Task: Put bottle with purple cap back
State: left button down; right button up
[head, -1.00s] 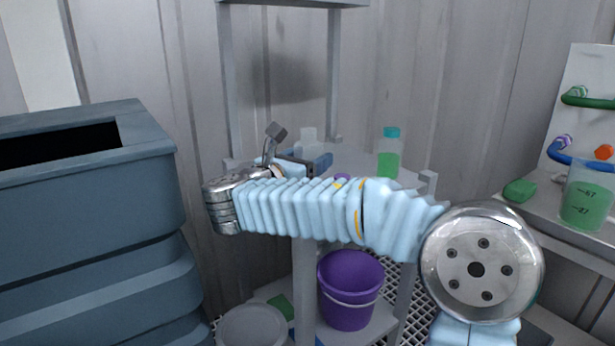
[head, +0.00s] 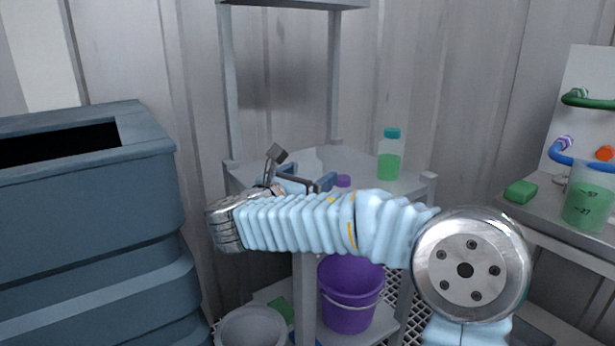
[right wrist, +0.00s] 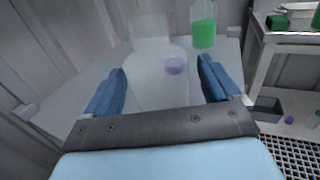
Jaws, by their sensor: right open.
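My left gripper is not in view.
A bottle with teal cap and green liquid (head: 389,155) stands to the right on the same shelf. A pale translucent bottle (head: 310,160) is behind the gripper. A purple bucket (head: 350,290) sits below. A grey-blue bin (head: 90,220) is left; a side table (head: 545,215) is right.

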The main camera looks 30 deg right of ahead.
jog(key=v, duration=1.2)
